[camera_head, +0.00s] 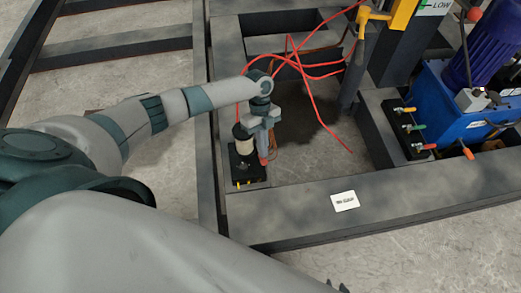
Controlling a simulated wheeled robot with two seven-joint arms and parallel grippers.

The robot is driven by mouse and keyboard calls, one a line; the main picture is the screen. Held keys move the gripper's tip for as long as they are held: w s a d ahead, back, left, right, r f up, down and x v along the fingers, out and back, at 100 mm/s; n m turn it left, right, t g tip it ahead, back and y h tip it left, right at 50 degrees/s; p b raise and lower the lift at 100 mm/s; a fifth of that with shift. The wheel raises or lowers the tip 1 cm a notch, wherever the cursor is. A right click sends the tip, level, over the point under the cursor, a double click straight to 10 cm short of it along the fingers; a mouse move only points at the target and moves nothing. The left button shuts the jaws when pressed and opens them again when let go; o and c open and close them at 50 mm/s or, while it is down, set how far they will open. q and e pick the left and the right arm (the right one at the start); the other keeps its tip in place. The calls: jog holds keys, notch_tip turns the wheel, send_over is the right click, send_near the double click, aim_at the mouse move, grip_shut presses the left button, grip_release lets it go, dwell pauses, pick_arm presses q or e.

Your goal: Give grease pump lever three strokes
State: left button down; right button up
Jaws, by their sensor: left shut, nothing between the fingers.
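The grease pump (243,146) has a cream cylinder with a dark top on a black base plate, standing on the dark steel frame. My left gripper (265,152) points down right beside the pump, on its right side. It is shut with nothing between its fingers. A red piece (263,160), which looks like the lever's grip, shows at the fingertips; whether they touch it I cannot tell. The rest of the lever is hidden behind my gripper and wrist. Small dark tips at the bottom edge may be part of my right gripper (338,287); its jaws cannot be made out.
Red hoses (312,90) loop behind the pump and over the frame opening. A blue unit (450,110) with coloured valve handles and a yellow bracket (400,14) stand at the right. A white label (345,201) lies on the front frame beam (400,196).

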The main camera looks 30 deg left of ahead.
aim_at(264, 160)
pick_arm(q)
jog(key=shift+f, duration=0.1)
dwell(0.3)
jog(key=shift+s+d+f, duration=0.3)
jog(key=shift+s+f, duration=0.1)
jog(key=shift+f, duration=0.1)
jog(key=shift+s+d+f, duration=0.3)
jog(key=shift+s+f, duration=0.1)
jog(key=shift+f, duration=0.15)
dwell(0.5)
